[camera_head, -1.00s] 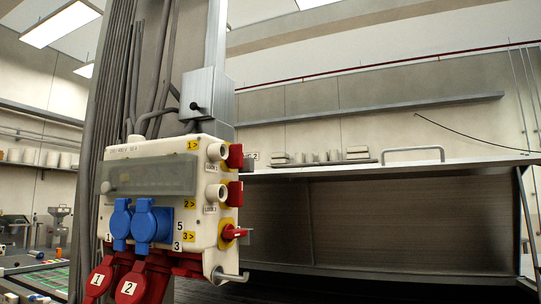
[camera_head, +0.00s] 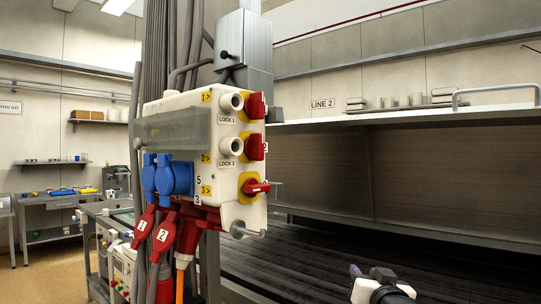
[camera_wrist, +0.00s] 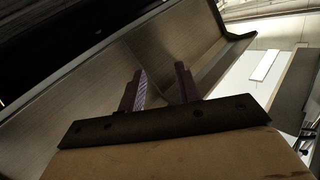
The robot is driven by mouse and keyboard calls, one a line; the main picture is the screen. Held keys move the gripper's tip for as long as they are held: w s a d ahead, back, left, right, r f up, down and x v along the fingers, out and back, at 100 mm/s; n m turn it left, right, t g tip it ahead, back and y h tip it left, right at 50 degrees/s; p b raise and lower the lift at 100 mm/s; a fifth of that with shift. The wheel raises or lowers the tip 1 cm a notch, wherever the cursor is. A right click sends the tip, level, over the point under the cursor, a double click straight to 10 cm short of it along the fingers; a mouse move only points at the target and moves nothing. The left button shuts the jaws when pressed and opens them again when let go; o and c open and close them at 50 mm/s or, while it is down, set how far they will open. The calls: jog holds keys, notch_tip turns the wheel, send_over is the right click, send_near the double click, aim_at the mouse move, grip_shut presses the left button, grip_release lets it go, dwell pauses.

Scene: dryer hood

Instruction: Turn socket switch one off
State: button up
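The socket box (camera_head: 225,150) is a cream housing on a grey column, left of centre in the head view. Its right side carries three red rotary switches on yellow plates. Switch one (camera_head: 256,106) is the topmost, level with the "1" label, and its handle looks upright. Switch two (camera_head: 256,147) sits below it and looks similar. Switch three (camera_head: 254,187) is lowest, with its handle sideways. My gripper (camera_wrist: 160,88) is open and empty in the wrist view, with no switch between its fingers. Part of my arm shows low right in the head view, well away from the switches.
Round lock sockets (camera_head: 231,101) stick out left of the switches. Blue sockets (camera_head: 172,176) and red plugs (camera_head: 165,233) with hanging cables are below. A large hood (camera_head: 430,180) stands behind on the right.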

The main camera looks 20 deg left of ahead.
aim_at(263, 102)
jog(key=s+a+r+n+g+y, duration=0.1)
jog(key=s+r+n+g+y, duration=0.2)
jog(key=r, duration=0.8)
jog(key=s+a+r+n+g+y, duration=0.15)
jog(key=s+r+y, duration=0.25)
jog(key=r, duration=0.6)
jog(key=s+a+r+n+g+y, duration=0.1)
jog(key=s+r+n+g+y, duration=0.45)
jog(key=s+r, duration=0.95)
jog(key=w+a+p, duration=0.1)
jog(key=a, duration=0.3)
jog(key=w+a+f+n+h+p, duration=0.1)
jog(key=a+p, duration=0.1)
jog(key=a, duration=0.2)
jog(key=w+a+n+p, duration=0.1)
jog(key=a, duration=0.3)
jog(key=shift+w+a+f+g+h, duration=0.15)
jog(key=shift+w+a+g+h, duration=0.05)
jog(key=shift+g+h, duration=0.2)
grip_shut()
